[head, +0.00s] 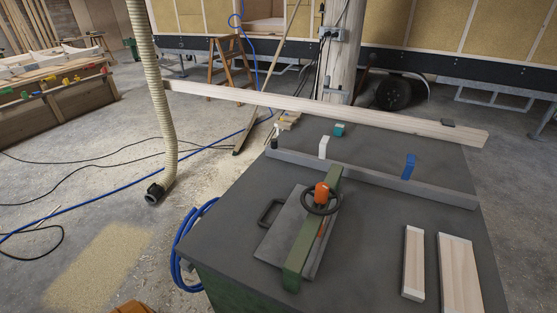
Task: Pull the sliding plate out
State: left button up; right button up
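The sliding plate (283,232) is a flat grey plate on the dark machine table (380,200). A black loop handle (268,212) stands at its left edge. A green bar (311,238) crosses over the plate, with a black handwheel (334,207) and an orange part (321,190) on it. The part of the plate under the bar is hidden. A strip of grey shows along the right side of the bar. Neither of my grippers is in view.
A long grey fence (375,178) lies across the table behind the plate. A long wooden beam (330,108) lies beyond it. Two short boards (414,262) (459,272) lie at the right. Blue hose (187,245) hangs at the table's left side. Floor left of the table has cables and sawdust.

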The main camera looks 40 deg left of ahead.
aim_at(274, 248)
jog(key=k+j, duration=0.1)
jog(key=j, duration=0.9)
jog(key=k+j, duration=0.15)
jog(key=j, duration=0.4)
jog(key=k+j, duration=0.1)
jog(key=j, duration=0.4)
